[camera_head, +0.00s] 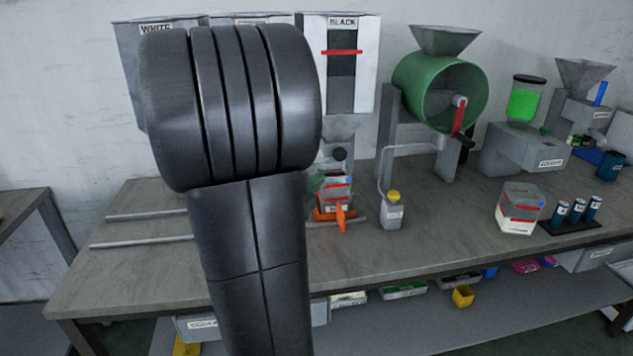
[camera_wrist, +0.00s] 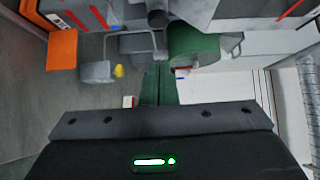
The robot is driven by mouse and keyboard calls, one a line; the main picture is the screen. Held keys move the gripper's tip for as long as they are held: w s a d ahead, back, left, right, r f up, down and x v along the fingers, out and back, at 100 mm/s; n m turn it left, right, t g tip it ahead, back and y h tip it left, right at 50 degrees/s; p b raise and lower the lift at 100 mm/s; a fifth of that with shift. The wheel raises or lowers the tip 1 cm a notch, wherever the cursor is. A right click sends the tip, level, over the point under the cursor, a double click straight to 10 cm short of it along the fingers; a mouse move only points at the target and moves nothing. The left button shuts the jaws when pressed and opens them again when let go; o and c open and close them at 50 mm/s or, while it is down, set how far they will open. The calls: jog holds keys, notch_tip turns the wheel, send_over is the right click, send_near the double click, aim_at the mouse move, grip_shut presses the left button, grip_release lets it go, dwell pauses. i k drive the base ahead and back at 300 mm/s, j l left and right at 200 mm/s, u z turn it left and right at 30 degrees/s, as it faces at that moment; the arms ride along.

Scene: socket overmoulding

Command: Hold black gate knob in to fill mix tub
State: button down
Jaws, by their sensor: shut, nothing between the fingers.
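The hopper labelled BLACK (camera_head: 353,80) stands at the back of the bench, with a red line across its dark window. Its round black gate knob (camera_head: 340,154) sits below the hopper's funnel. The mix tub (camera_head: 337,187), with red lines on it, stands under the funnel on an orange base (camera_head: 326,213). My gripper (camera_wrist: 158,72) shows in the wrist view as two green fingers shut together, with nothing between them. A dark round piece beyond the fingertips may be the knob; I cannot tell contact. In the head view my arm hides most of the gripper.
A green drum (camera_head: 420,90) with a red crank stands right of the hopper. A second red-lined tub (camera_head: 520,207) and dark blue vials (camera_head: 577,211) are farther right. The bench front is mostly clear.

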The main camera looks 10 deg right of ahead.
aim_at(340, 154)
jog(key=i+j+z, duration=0.1)
jog(key=j+z, duration=0.15)
jog(key=z, duration=0.15)
jog(key=i+j+z, duration=0.1)
jog(key=j+z, duration=0.5)
jog(key=z, duration=0.15)
